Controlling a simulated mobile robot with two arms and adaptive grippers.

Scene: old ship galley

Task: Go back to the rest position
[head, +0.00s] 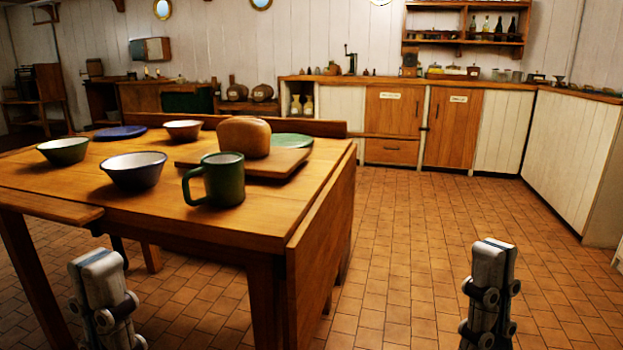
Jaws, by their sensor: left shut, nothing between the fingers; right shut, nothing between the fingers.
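My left gripper (100,262) shows at the lower left in the head view, pointing up. It is shut and empty, in front of the near side of the wooden table (230,226). My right gripper (494,254) shows at the lower right, also pointing up, shut and empty. It is over the tiled floor, to the right of the table and apart from it. Neither gripper touches anything that I can see.
On the table stand a green mug (222,182), bowls (133,172), a loaf (243,138) on a board (283,163), a blue plate (120,132) and a green plate (292,140). Cabinets (453,126) line the back. The tiled floor (420,240) right of the table is clear.

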